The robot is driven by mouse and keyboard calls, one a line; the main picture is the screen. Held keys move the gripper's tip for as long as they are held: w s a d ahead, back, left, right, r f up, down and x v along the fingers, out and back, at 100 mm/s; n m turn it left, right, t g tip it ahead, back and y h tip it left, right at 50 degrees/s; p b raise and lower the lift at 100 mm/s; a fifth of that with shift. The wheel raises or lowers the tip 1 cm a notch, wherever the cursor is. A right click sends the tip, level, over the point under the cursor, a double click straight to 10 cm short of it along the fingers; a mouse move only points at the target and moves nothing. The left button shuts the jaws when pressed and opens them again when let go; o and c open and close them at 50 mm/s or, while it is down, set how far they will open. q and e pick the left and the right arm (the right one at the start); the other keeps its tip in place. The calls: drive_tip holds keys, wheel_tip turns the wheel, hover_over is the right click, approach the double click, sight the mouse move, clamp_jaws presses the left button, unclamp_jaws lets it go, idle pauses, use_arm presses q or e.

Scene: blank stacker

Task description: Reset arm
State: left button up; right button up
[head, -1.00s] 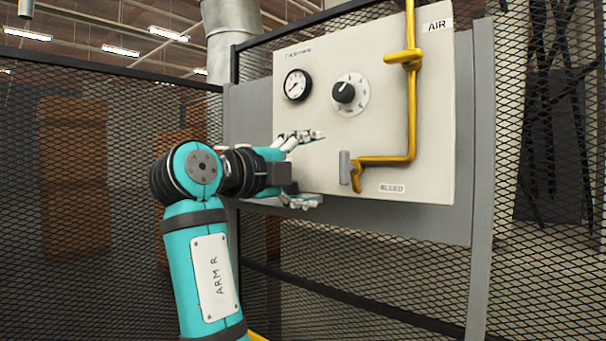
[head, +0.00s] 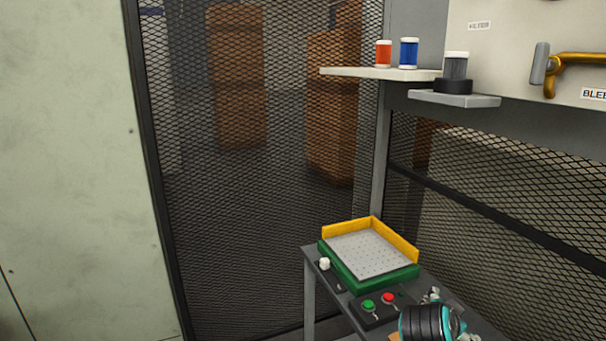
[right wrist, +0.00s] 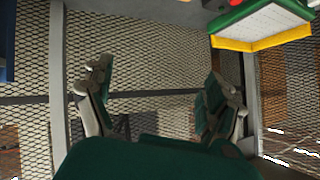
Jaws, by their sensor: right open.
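My right gripper (right wrist: 158,88) is open in the right wrist view, with its two fingers wide apart and nothing between them. Mesh fencing shows behind the fingers. In the head view, part of my right arm (head: 428,322) shows at the bottom right, in front of the small bench. My left gripper is not in view.
A green tray with a yellow back edge (head: 372,250) sits on the bench, near a box with green and red buttons (head: 370,305). A shelf (head: 365,73) holds orange (head: 383,54) and blue (head: 409,53) canisters. A grey canister (head: 455,67) stands on a bracket.

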drive_tip(key=s+a+f+n+g+y, duration=0.3)
drive_tip(key=s+f+n, duration=0.4)
drive_tip(key=s+f, duration=0.65)
drive_tip(key=s+a+f+n+g+y, duration=0.1)
drive_tip(key=s+a+f+n+y, duration=0.2)
drive_tip(key=s, duration=0.5)
drive_tip(key=s+a+f+n+y, duration=0.25)
drive_tip(key=s+n, duration=0.25)
drive_tip(key=s, duration=0.4)
wheel_tip(320, 180, down, 26)
drive_tip(key=f+g+b, duration=0.1)
drive_tip(key=g, duration=0.1)
drive_tip(key=s+d+f+g+b, duration=0.1)
drive_tip(key=s+d+f, duration=0.1)
drive_tip(key=s+f, duration=1.5)
drive_tip(key=shift+s+d+f+h, duration=0.2)
drive_tip(key=shift+s+f+h, duration=0.2)
drive_tip(key=shift+f+h, duration=0.1)
